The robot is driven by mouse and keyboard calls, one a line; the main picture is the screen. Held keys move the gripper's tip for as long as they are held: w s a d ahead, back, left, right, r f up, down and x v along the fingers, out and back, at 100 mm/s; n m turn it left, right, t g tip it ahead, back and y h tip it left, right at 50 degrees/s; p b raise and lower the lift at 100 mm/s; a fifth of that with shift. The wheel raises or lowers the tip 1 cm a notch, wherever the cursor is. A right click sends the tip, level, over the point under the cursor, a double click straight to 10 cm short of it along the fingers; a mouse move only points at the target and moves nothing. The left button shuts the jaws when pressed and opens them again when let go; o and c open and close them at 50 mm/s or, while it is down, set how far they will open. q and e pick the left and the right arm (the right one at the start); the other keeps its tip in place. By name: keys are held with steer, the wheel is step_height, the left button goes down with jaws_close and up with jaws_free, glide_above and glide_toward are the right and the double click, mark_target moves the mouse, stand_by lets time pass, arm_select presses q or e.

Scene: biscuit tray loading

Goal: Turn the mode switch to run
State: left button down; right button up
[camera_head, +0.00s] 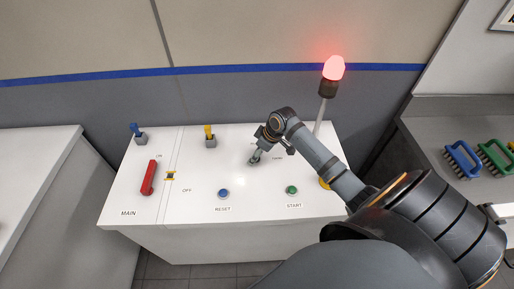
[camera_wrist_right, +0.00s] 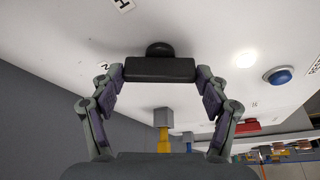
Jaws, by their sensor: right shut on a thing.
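The mode switch (camera_wrist_right: 160,70) shows in the right wrist view as a black bar handle on a round black base, on the white panel top (camera_head: 235,173). My right gripper (camera_wrist_right: 160,72) is shut on the bar, one finger at each end. In the head view my right gripper (camera_head: 256,157) reaches down onto the panel from the right and mostly hides the switch. The lettering around the switch is partly covered and too small to read, so I cannot tell its setting. My left gripper is in neither view.
The panel carries a red MAIN handle (camera_head: 148,178), a yellow lever (camera_head: 209,131), a blue lever (camera_head: 135,129), a blue RESET button (camera_head: 223,193) and a green START button (camera_head: 291,190). A lit red beacon (camera_head: 333,68) stands behind. Brushes (camera_head: 462,160) lie on the right bench.

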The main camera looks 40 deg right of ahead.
steer(key=n+y, duration=0.1)
steer(key=n, duration=0.1)
steer(key=shift+d+n+g, duration=0.1)
steer(key=shift+n+g, duration=0.2)
steer(key=shift+n, duration=0.1)
steer(key=shift+w+n+g+y+b, duration=0.1)
steer(key=shift+n+g+y+b, duration=0.3)
steer(key=shift+n, duration=1)
steer(key=o, duration=1.1)
steer(key=shift+o, duration=0.2)
steer(key=shift+d+r, duration=0.1)
steer(key=shift+r, duration=0.05)
steer(key=v, duration=1.1)
steer(key=shift+r, duration=0.35)
